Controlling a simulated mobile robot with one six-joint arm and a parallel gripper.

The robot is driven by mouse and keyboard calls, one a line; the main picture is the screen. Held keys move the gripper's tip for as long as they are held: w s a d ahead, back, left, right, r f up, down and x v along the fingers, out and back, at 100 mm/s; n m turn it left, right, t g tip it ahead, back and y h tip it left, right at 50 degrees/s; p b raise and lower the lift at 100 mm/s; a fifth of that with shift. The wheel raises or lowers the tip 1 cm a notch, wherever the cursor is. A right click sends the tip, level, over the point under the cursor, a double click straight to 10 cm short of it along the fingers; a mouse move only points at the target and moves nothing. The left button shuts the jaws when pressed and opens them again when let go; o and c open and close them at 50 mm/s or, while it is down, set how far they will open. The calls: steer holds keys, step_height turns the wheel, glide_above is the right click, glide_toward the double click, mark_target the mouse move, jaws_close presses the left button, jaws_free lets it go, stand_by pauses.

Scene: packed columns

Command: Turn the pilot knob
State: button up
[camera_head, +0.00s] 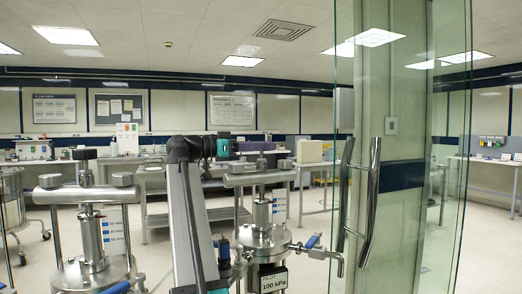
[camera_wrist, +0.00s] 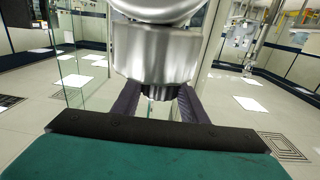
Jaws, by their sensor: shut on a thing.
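My gripper (camera_head: 268,147) reaches in from the left, level, just above the crossbar. Its dark fingers are shut at the column's top, where the pilot knob is mostly hidden. In the wrist view my gripper (camera_wrist: 158,92) has its two fingers on either side of a small dark part, which I take to be the knob. A broad steel cylinder (camera_wrist: 155,55) fills the view just beyond the fingertips.
A second, similar steel column (camera_head: 92,235) stands at the left. A glass door (camera_head: 400,70) with a steel handle (camera_head: 368,200) stands close on the right. Benches (camera_head: 165,180) with lab items stand behind. Some open floor (camera_head: 330,225) shows between the pilot column and the door.

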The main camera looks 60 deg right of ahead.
steer(key=shift+w+d+r+m+g+y, duration=0.1)
steer(key=shift+m+g+y, duration=0.5)
steer(key=shift+g+y, duration=0.1)
steer(key=shift+w+d+m+g+y, duration=0.1)
steer(key=shift+m+g+y, duration=0.5)
steer(key=shift+g, duration=0.1)
steer(key=shift+s+a+m+g+y, duration=0.1)
steer(key=shift+m+g+y, duration=0.5)
steer(key=shift+y, duration=0.2)
steer(key=o, duration=1)
steer(key=shift+o, duration=0.2)
steer(key=shift+a, duration=0.1)
steer(key=v, duration=0.7)
